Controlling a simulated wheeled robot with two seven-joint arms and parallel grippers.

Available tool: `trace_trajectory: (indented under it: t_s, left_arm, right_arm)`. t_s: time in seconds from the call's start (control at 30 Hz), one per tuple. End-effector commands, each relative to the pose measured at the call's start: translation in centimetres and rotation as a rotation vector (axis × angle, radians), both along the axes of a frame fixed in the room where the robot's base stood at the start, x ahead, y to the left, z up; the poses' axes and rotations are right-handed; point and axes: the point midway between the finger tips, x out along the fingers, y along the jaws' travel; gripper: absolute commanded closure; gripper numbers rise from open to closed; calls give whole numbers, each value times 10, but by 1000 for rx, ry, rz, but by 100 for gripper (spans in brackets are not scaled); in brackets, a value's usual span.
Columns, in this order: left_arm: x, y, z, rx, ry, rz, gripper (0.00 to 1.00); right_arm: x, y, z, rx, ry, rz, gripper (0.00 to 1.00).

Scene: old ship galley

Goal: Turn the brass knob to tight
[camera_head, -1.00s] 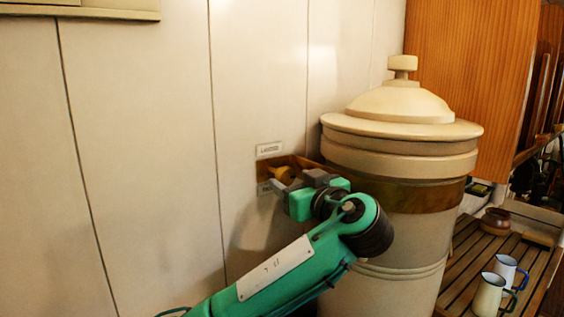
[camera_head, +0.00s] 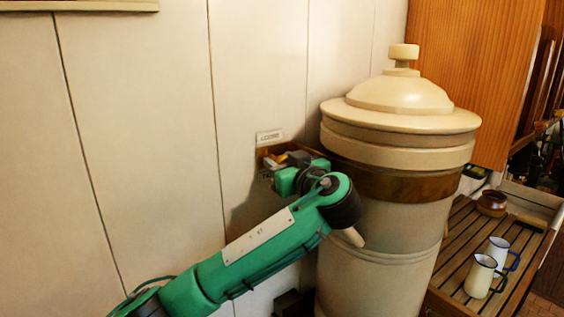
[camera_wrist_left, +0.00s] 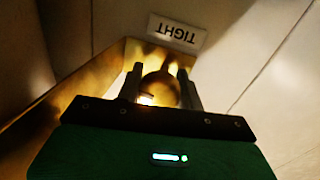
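The round brass knob (camera_wrist_left: 160,88) sits in a brass-coloured recess in the wall, between the two fingers of my left gripper (camera_wrist_left: 160,80) in the left wrist view. The fingers lie close on both sides of it; I cannot tell whether they press on it. A white label (camera_wrist_left: 177,33) reading TIGHT, upside down in this view, is beside the recess. In the head view my left gripper (camera_head: 280,160) reaches into the recess and mostly hides the knob. Another label (camera_head: 269,137) sits above the recess, too small to read surely. My right gripper is not in view.
A large cream canister (camera_head: 398,150) with a domed lid and brown band stands close to the right of my left arm. A slatted wooden counter (camera_head: 455,250) holds two enamel jugs (camera_head: 482,275) and a brown pot (camera_head: 492,203). The panelled wall (camera_head: 140,130) at left is clear.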

Motion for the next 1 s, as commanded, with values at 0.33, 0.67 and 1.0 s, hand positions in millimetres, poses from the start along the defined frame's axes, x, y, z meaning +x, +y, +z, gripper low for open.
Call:
trace_trajectory:
  t_s: [0.33,0.67,1.0]
  left_arm:
    - [-1,-1,-3,22,15,-1,85]
    - [-1,-1,-7,153,114,-3,85]
    - [-1,-1,-2,395,287,-3,85]
  right_arm:
    - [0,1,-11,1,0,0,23]
    - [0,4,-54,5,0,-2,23]
    - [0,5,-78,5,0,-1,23]
